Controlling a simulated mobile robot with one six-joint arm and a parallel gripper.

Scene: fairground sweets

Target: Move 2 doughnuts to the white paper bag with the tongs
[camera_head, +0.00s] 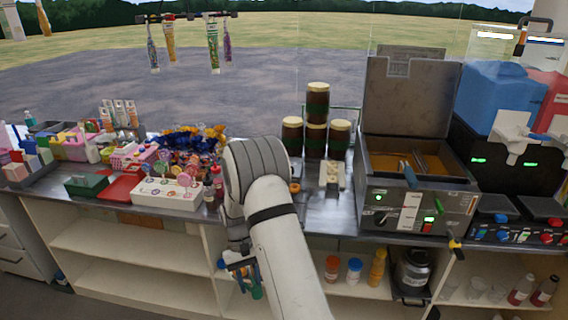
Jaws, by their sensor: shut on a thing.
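My gripper (241,268) hangs low at the counter's front edge, in front of the open shelves and partly behind my arm. It is shut on a small blue and green thing (255,290) pointing down; I cannot tell whether this is the tongs. I cannot make out any doughnut or the white paper bag for certain. The open fryer (418,213) on the right holds orange-brown oil (432,163). A small cream-coloured thing (332,176) lies on the counter left of the fryer. My arm hides part of the counter's middle.
Several dark jars (316,140) are stacked behind the cream-coloured thing. A white lollipop box (168,193), a red tray (121,188) and a green box (86,185) crowd the left. Blue and red slush tanks (503,92) stand at the right. Bottles and a metal pot (412,270) fill the lower shelf.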

